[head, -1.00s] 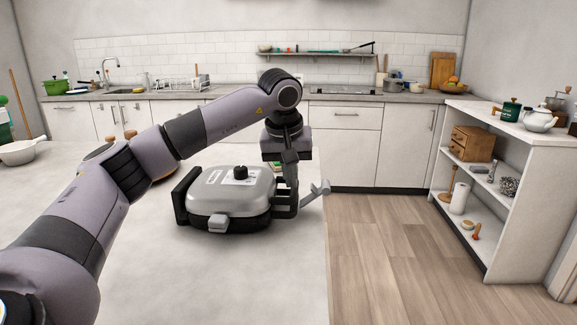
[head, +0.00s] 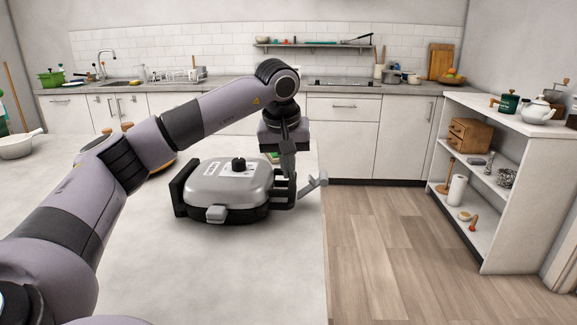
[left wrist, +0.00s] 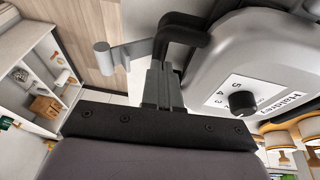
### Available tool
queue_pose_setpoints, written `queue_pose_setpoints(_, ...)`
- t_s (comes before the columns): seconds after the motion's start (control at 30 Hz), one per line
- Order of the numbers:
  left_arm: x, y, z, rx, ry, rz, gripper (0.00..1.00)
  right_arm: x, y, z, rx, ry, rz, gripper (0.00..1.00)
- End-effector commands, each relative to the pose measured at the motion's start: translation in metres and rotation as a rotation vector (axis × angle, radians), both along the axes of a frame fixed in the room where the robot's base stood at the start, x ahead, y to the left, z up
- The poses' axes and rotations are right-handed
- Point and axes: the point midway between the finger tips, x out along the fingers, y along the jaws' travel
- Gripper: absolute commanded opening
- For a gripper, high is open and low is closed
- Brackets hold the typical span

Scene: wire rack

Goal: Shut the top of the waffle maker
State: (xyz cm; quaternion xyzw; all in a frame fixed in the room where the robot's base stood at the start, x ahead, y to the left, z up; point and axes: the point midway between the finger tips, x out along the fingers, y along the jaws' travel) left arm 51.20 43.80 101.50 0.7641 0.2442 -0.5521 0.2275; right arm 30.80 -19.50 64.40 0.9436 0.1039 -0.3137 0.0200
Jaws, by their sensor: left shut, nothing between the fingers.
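The waffle maker (head: 222,187) stands on the pale counter, with a silver lid and a dark base. Its lid lies down over the base and looks shut or nearly so; a small gap cannot be ruled out. A dark knob sits on top, and a black handle (head: 284,196) sticks out at the right. My left gripper (head: 289,175) points down at the handle, its fingers shut and empty. In the left wrist view, the fingertips (left wrist: 160,68) are right beside the black handle (left wrist: 183,36); contact is unclear. My right gripper is not in view.
The pale counter (head: 250,275) is clear in front of the waffle maker, and its right edge is close by the handle. A white pan (head: 15,148) stands at the far left. A white shelf unit (head: 510,200) stands across the floor at right.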

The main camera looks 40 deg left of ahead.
Motion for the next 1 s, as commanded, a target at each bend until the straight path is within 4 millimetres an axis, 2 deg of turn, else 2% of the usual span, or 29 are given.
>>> queue_pose_setpoints(0.27, -0.001, -0.001, 0.005, 0.000, -0.001, 0.000, 0.00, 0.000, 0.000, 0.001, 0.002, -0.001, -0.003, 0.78)
queue_pose_setpoints(0.6, -0.015, -0.007, 0.055, -0.001, -0.003, -0.002, 0.00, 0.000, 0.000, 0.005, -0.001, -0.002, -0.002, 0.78)
queue_pose_setpoints(0.7, -0.017, -0.009, 0.064, -0.001, -0.002, -0.001, 0.00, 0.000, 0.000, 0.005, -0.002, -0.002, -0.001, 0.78)
queue_pose_setpoints(1.0, -0.020, -0.009, 0.069, -0.001, 0.001, 0.000, 0.00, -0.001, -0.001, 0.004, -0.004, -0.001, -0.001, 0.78)
